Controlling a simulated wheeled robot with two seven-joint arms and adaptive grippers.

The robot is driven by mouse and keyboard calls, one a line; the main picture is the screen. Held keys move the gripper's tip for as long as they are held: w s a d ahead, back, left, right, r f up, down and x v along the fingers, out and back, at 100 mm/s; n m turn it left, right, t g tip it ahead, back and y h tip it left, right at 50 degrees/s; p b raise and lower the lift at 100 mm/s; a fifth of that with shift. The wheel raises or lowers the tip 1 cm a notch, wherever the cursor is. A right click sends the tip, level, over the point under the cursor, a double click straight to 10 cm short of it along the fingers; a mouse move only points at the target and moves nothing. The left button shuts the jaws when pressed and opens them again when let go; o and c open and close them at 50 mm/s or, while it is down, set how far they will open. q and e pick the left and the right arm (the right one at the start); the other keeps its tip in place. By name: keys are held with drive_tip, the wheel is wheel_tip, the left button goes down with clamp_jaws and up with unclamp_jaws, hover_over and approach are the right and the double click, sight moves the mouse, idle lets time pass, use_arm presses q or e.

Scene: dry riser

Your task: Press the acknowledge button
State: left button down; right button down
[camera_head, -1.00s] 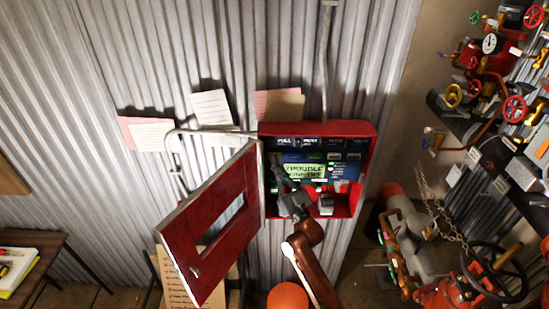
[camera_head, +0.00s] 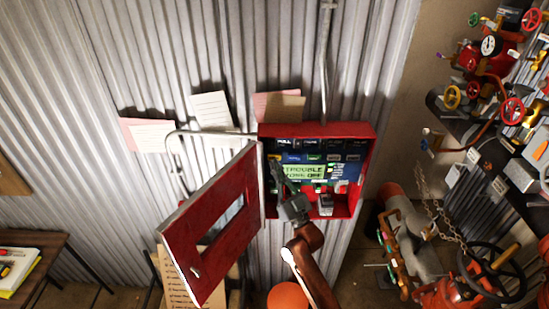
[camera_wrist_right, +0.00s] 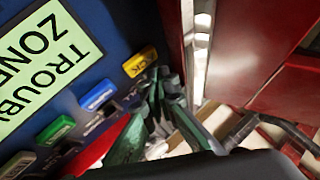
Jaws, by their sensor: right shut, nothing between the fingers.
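The red alarm box (camera_head: 369,150) is open on the corrugated wall, its door (camera_head: 181,228) swung out left. Inside is a control panel with a lit green display (camera_head: 303,172) reading TROUBLE; it also fills the left of the wrist view (camera_wrist_right: 38,55). A yellow button (camera_wrist_right: 140,61), its small label apparently ACK, sits at the end of a button row in the wrist view. My right gripper (camera_head: 275,168) is shut and empty at the panel's left side. Its fingertips (camera_wrist_right: 164,76) are right beside the yellow button; I cannot tell if they touch. My left gripper is out of view.
The door stands close to the left of my right gripper. A grey handset-like part (camera_head: 326,203) is low in the box. Pipes and valves (camera_head: 490,270) crowd the right.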

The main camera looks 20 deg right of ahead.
drive_tip(key=s, duration=0.1)
drive_tip(key=s+a+p, duration=0.1)
drive_tip(key=s, duration=0.1)
drive_tip(key=s+a+p, duration=0.1)
drive_tip(key=shift+s+a, duration=0.1)
drive_tip(key=shift+s, duration=0.15)
idle(0.3)
drive_tip(key=shift+f, duration=0.15)
idle(0.5)
